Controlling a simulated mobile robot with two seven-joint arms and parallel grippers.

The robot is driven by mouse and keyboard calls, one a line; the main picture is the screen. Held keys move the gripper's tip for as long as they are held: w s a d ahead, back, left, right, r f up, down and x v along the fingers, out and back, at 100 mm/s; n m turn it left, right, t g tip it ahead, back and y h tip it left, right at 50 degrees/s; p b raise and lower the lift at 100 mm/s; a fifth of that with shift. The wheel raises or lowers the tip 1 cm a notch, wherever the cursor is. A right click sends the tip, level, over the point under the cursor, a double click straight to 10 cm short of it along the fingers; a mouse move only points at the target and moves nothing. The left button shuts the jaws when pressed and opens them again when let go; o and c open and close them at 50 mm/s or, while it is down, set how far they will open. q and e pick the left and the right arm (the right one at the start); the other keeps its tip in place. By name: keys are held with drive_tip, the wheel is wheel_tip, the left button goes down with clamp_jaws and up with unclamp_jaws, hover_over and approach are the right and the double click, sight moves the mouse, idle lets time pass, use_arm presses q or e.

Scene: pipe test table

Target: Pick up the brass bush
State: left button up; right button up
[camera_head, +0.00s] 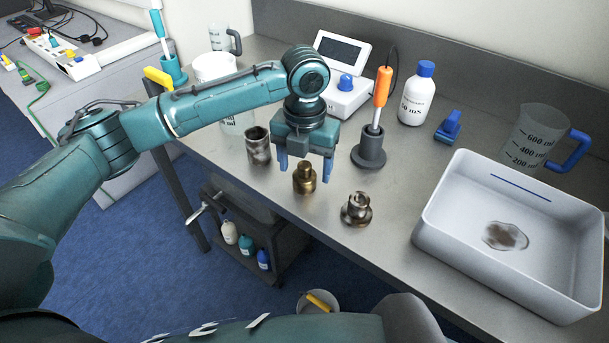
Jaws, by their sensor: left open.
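The brass bush (304,178) is a small gold-coloured, stepped, round piece standing upright on the steel table. My left gripper (305,165) is above and just behind it, pointing down, its two blue fingers apart on either side of the bush's upper part as seen here. I cannot tell whether either finger touches it. The jaws are open and hold nothing. My right gripper is not in view.
A dull metal sleeve (258,146) stands left of the bush, and a brownish flanged fitting (357,209) stands to its right. Behind are a dark stand (369,153) with an orange-handled probe and a meter (346,92). A white tray (432,222) is at right.

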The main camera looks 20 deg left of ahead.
use_arm(q)
drive_tip(key=shift+f, duration=1.4)
drive_tip(key=shift+c, duration=0.5)
drive_tip(key=shift+r, duration=0.1)
drive_tip(key=c, duration=1)
